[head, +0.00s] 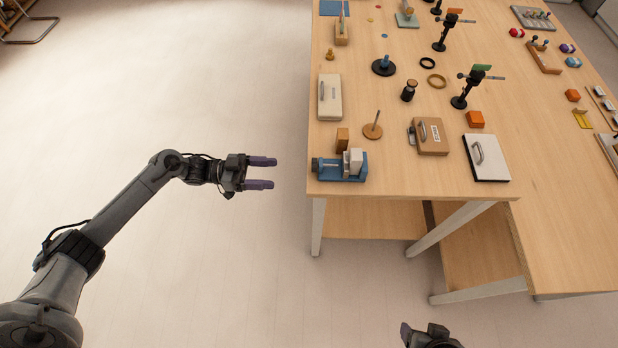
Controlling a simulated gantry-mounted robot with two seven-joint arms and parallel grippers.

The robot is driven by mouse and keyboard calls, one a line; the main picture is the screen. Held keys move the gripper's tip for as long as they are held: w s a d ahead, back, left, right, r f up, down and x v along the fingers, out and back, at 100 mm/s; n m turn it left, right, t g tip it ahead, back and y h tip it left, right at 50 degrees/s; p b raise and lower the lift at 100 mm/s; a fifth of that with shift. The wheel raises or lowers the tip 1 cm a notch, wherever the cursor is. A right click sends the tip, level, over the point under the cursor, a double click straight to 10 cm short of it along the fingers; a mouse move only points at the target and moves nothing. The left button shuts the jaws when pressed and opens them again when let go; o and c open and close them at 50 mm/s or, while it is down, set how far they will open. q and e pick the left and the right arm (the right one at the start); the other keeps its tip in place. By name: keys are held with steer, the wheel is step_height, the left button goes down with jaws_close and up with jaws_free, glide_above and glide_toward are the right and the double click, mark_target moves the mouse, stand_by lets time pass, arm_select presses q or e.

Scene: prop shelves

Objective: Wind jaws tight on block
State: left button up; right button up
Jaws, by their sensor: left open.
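A small blue vise (328,174) stands at the near left corner of the table. A light grey block (354,162) shows on the vise, toward its right part. A brown wooden block (342,139) is just behind the vise. I cannot tell whether the vise jaws touch a block. My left gripper (262,172) is open and empty, left of the table edge, with its purple fingers pointing right toward the vise and apart from it. My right gripper (428,335) shows only in part at the bottom edge; its fingers are not clear.
Behind the vise stand a cream box (330,98) with a handle and a wooden peg on a round base (373,131). To the right are a brown box (430,137) and a white panel (486,158) with a handle.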

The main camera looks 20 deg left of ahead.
mark_target(314, 165)
arm_select(q)
steer(key=w+d+m+b, duration=0.1)
steer(key=w+d+b, duration=0.1)
steer(key=w+d, duration=0.4)
steer(key=x, duration=0.3)
steer(key=shift+s, duration=0.2)
arm_select(e)
step_height(314, 165, down, 4)
steer(key=shift+r, duration=0.2)
arm_select(q)
steer(key=c, duration=1)
steer(key=m+b, duration=0.1)
steer(key=m, duration=0.1)
steer(key=shift+m, duration=0.4)
steer(key=shift+c, duration=0.2)
steer(key=o, duration=1)
arm_select(e)
steer(key=shift+f, duration=0.7)
